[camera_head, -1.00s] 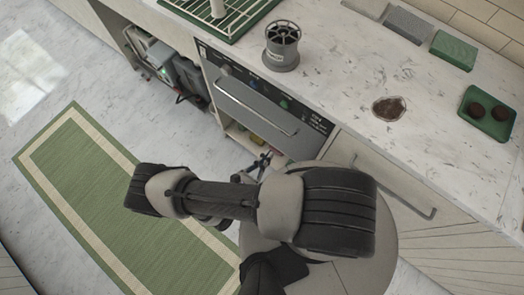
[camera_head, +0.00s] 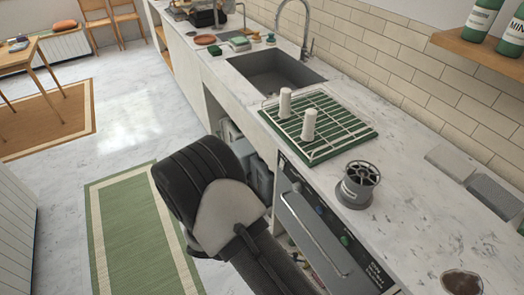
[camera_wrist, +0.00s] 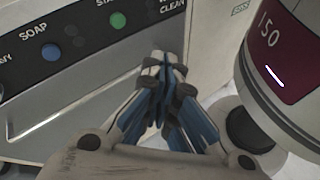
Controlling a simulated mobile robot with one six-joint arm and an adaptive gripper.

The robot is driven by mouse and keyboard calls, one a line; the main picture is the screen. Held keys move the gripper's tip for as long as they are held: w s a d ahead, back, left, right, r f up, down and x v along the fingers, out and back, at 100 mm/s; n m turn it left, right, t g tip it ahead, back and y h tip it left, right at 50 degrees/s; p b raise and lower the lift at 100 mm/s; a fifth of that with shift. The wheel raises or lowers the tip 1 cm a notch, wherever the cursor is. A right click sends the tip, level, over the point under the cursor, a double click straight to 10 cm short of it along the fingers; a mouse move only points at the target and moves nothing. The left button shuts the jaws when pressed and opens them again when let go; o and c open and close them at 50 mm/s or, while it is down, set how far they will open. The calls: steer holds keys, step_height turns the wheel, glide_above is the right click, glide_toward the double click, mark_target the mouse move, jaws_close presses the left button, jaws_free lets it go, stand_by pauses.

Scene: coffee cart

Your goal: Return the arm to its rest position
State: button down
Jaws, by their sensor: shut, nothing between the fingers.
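My gripper (camera_wrist: 165,85) shows in the wrist view with its blue-edged fingers together and nothing between them. It is in front of the dishwasher panel (camera_wrist: 105,25), which has a blue SOAP button and a green button. I cannot tell whether the fingertips touch the front. In the head view my dark and beige arm fills the lower middle beside the counter front, and the gripper is hidden.
The dishwasher handle (camera_head: 312,240) is right of my arm. The counter (camera_head: 410,200) holds a grey slotted holder (camera_head: 357,186) and a green drying rack (camera_head: 345,143) with two white pieces. A sink (camera_head: 275,72) lies beyond. A green mat (camera_head: 125,235) covers floor on the left.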

steer(key=s+d+r+m+t+y, duration=0.1)
steer(key=r+m+y, duration=0.3)
steer(key=r, duration=0.6)
steer(key=s+d+r+m+t+y, duration=0.2)
steer(key=s+r+m+y, duration=0.2)
steer(key=r, duration=0.5)
steer(key=s+d+r+m+t+y, duration=0.2)
steer(key=r+m+y, duration=0.3)
steer(key=r, duration=0.5)
steer(key=shift+s+d+r+m, duration=0.3)
steer(key=shift+s+d+m, duration=0.1)
steer(key=shift+s, duration=0.25)
steer(key=shift+w, duration=0.15)
